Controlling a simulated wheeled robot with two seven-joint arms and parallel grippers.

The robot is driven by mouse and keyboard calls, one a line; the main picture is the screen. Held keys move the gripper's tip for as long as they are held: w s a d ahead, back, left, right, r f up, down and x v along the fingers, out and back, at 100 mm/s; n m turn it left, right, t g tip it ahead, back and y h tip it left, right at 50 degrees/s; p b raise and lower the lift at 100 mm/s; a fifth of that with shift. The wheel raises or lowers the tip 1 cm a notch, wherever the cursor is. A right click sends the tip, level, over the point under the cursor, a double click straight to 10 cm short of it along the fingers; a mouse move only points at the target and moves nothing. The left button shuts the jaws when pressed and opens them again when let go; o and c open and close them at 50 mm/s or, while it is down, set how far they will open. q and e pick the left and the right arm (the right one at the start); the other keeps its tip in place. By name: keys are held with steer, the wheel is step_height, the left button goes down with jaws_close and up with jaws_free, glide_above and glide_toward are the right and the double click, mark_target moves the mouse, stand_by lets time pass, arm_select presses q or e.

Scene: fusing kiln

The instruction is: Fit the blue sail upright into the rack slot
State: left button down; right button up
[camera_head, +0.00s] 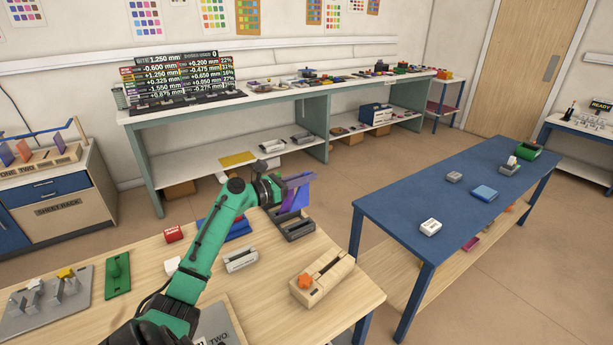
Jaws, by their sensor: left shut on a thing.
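My left gripper (287,186) is shut on the blue sail (297,199), a blue-violet sheet held above the far edge of the wooden table; the gripper hides part of it. A dark grey slotted block (295,226) stands on the table just below the sail. Whether the sail touches it, I cannot tell. At far left, a wooden rack (55,161) lettered ONE and TWO holds upright coloured sheets on the cabinet marked SHEET RACK; the sail is well away from it. My right gripper is not in view.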

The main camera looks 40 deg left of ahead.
mark_target(306, 193)
arm_select(q)
step_height(306, 193, down, 6)
steer(key=b, duration=0.4)
steer(key=shift+r, duration=0.2)
steer(key=shift+p, duration=0.45)
stand_by(0.5)
steer(key=shift+p, duration=0.3)
stand_by(0.4)
steer(key=shift+p, duration=0.3)
